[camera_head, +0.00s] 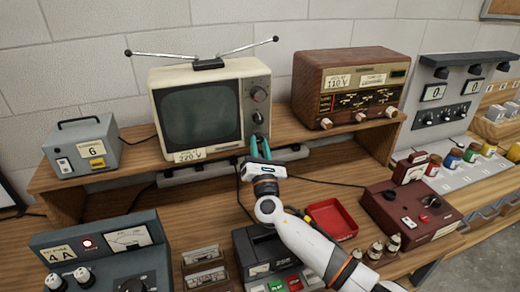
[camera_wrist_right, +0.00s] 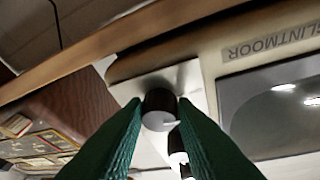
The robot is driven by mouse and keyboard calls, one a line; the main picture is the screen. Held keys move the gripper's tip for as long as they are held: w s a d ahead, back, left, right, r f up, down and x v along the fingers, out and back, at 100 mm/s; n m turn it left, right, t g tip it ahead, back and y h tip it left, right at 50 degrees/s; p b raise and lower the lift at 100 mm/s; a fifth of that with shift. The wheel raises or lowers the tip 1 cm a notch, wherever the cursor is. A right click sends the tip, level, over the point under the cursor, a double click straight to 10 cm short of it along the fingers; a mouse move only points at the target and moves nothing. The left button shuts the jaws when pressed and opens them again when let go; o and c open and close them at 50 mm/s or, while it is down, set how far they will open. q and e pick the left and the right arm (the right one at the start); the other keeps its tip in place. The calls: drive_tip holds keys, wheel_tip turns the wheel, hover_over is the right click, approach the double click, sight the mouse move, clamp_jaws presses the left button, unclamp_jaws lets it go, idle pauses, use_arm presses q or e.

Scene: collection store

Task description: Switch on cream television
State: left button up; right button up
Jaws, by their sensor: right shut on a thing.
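The cream television (camera_head: 178,80) stands on the upper shelf, with two antennas on top and a dark grey, unlit screen (camera_head: 197,117). A column of dark knobs runs down its right front. My right gripper (camera_head: 260,147) reaches up to the lowest part of that column. In the right wrist view its green fingers are shut on a dark round knob with a pale face (camera_wrist_right: 160,110). More knobs (camera_wrist_right: 178,150) show just past it, partly hidden by a finger. My left gripper is not in view.
A brown radio (camera_head: 345,85) stands right of the television, and a grey box (camera_head: 82,147) marked 6 stands left. Below are a red tray (camera_head: 331,218), a dark red device (camera_head: 410,212) and a dark meter unit (camera_head: 105,262).

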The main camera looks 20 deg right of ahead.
drive_tip(key=m+g+h+b, duration=0.1)
drive_tip(key=m, duration=0.2)
drive_tip(key=shift+a+m+h, duration=0.15)
drive_tip(key=shift+m+h, duration=0.25)
drive_tip(key=m+g, duration=0.1)
drive_tip(key=m, duration=0.2)
drive_tip(key=shift+a+r+h, duration=0.1)
drive_tip(key=shift+r+h, duration=0.05)
drive_tip(key=shift+h, duration=0.25)
drive_tip(key=m, duration=0.1)
drive_tip(key=m+g, duration=0.1)
drive_tip(key=m, duration=0.1)
drive_tip(key=shift+r+g+h, duration=0.15)
drive_tip(key=shift+g+h, duration=0.15)
drive_tip(key=shift+h, duration=0.1)
drive_tip(key=shift+r+m+g+p, duration=0.2)
drive_tip(key=shift+m+g+p, duration=0.5)
drive_tip(key=shift+m, duration=1.7)
drive_tip(key=o, duration=1)
